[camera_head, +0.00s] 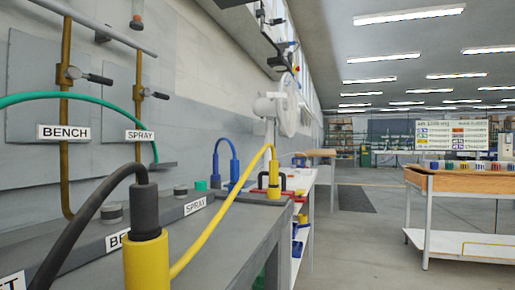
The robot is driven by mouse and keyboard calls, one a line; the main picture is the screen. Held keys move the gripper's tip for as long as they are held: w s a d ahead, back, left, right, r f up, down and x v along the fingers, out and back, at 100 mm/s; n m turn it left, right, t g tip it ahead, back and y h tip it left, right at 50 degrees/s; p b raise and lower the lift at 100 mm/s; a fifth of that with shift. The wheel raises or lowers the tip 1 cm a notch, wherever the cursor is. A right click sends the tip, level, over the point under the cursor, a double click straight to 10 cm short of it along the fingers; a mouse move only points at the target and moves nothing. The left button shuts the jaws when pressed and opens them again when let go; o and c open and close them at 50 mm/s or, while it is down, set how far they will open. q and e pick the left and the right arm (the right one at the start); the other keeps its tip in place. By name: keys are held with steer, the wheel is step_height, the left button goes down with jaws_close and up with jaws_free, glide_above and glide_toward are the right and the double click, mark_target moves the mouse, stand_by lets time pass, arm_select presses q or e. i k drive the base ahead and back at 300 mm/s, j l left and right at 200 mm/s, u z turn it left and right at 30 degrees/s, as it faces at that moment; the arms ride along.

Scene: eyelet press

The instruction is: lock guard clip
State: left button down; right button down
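I cannot make out a guard clip or an eyelet press in the head view. Neither of my grippers shows in this view. At the near left, a black hose ends in a dark fitting (144,206) above a thick yellow connector (147,262) at the grey bench (232,262). Farther along, a yellow hose (222,215) arches to a yellow fitting (273,180), and a blue hose (226,150) stands behind it.
Brass pipes with valve handles rise along the left wall beside BENCH (63,132) and SPRAY (139,135) signs. A white fan (287,105) stands beyond the bench. A wooden-topped white cart (460,185) is at the right. The floor (350,245) between is open.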

mark_target(273, 95)
steer(key=i+j, duration=0.1)
steer(key=i+l, duration=0.1)
steer(key=l, duration=0.35)
steer(key=i+l+u, duration=0.1)
steer(key=l, duration=0.3)
steer(key=i+l, duration=0.15)
steer(key=l, duration=0.3)
steer(key=i+l, duration=0.1)
steer(key=l, duration=0.35)
steer(key=i+u, duration=0.05)
